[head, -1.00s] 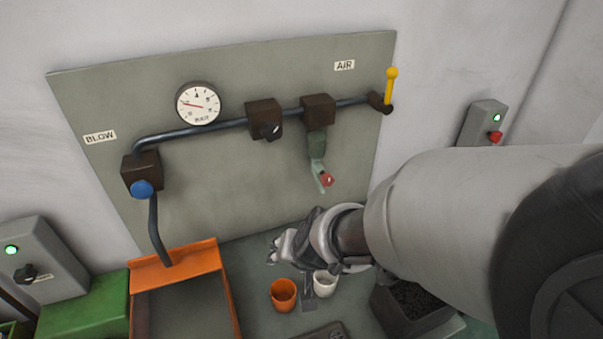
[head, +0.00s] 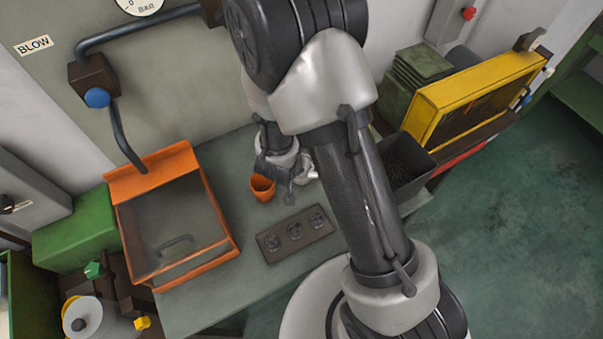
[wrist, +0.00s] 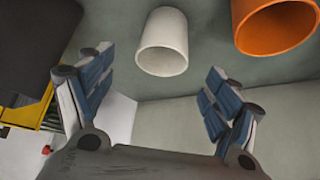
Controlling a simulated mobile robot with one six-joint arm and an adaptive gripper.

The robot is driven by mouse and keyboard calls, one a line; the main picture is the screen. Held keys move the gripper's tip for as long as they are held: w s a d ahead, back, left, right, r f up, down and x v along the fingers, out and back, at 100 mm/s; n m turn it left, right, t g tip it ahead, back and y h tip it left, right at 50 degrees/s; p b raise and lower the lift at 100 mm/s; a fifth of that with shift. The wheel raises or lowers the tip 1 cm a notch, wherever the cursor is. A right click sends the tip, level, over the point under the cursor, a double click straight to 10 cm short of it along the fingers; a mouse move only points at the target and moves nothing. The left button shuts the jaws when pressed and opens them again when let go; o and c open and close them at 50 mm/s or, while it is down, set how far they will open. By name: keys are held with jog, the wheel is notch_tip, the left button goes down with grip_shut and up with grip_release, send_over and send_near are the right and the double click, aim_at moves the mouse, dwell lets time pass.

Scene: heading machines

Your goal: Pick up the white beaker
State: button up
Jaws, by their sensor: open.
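The white beaker (wrist: 162,42) shows at the top centre of the wrist view, just beyond and between my open fingers. In the head view it is mostly hidden behind my arm and gripper, with only a pale part (head: 309,172) showing. My gripper (wrist: 158,68) is open and nothing is between its fingers. In the head view my gripper (head: 287,180) hangs low over the bench beside the beaker. I cannot tell whether it touches it.
An orange cup (head: 262,188) stands close left of the white beaker. A dark plate with round fittings (head: 295,236) lies in front. An orange-framed box (head: 238,247) is at left. A dark bin (head: 425,160) and yellow frame (head: 432,112) are at right.

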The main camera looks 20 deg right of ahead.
jog(key=shift+a+b+x, duration=0.2)
jog(key=shift+b+x, duration=1.15)
jog(key=shift+x, duration=3)
jog(key=shift+s, duration=0.1)
jog(key=shift+c, duration=0.2)
jog(key=c, duration=1.1)
